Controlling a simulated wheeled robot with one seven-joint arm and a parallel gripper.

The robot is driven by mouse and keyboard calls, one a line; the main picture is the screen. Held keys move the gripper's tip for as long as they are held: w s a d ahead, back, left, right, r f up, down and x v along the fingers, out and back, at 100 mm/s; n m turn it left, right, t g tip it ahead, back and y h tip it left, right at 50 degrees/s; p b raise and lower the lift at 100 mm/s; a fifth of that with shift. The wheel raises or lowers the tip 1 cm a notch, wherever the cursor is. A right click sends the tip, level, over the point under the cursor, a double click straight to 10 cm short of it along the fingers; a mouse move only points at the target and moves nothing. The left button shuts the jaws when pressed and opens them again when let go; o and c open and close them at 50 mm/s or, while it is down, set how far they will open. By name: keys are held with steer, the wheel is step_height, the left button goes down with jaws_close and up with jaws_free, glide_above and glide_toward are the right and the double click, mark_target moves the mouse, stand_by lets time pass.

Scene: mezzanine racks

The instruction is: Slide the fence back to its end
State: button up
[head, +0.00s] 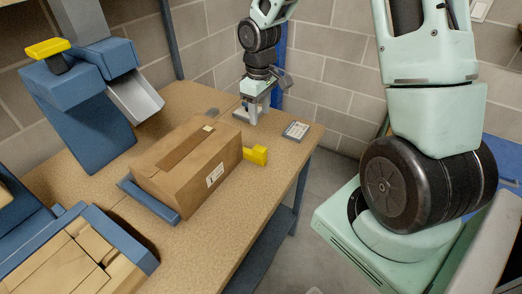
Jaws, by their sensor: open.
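A blue bar (150,202) lies along the near left side of a closed cardboard box (185,172) on the workbench; it looks like the fence, though I cannot be sure. A yellow block (256,155) sticks out at the right side of the box, and the box hides whatever it joins. My gripper (252,115) points down near the bench's far right end, beyond the box and apart from the yellow block. Its jaws are open, close above the bench top. The space between the fingers is too small to see clearly.
A small grey-white label or device (295,130) lies right of my gripper. A blue machine (85,110) with a yellow handle and metal chute stands at the back left. A blue-rimmed crate (128,243) of cartons is front left. Bare workbench (222,228) shows in front of the box.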

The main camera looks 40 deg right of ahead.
mark_target(260, 148)
step_height(260, 148, down, 15)
steer(key=shift+r+p, duration=0.1)
steer(key=shift+p, duration=0.95)
